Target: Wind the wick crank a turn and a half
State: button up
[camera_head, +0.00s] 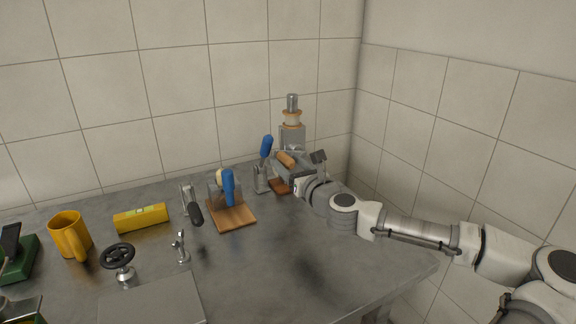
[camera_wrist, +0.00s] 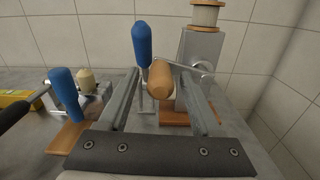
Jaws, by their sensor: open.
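The wick crank is a grey upright housing (camera_head: 291,136) with a pale spool (camera_head: 292,118) on top and a wooden base (camera_head: 279,186), at the back right of the table. It also shows in the wrist view (camera_wrist: 201,48). Its wooden handle (camera_wrist: 160,84) sits on a thin metal crank arm (camera_wrist: 190,66) and points toward the wrist camera. My gripper (camera_wrist: 163,78) is open, with one finger on each side of the handle and visible gaps between. In the head view my gripper (camera_head: 303,165) partly hides the housing and base.
A blue-handled lever (camera_head: 265,147) stands close left of the crank. Further left are a blue-handled device on a wooden board (camera_head: 232,218), a black-handled lever (camera_head: 195,213), a yellow block (camera_head: 142,217), a yellow mug (camera_head: 70,236) and a black handwheel (camera_head: 118,257). The front right tabletop is clear.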

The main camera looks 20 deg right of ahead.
jog(key=shift+w, duration=0.2)
grip_shut()
dwell(0.3)
dwell(1.1)
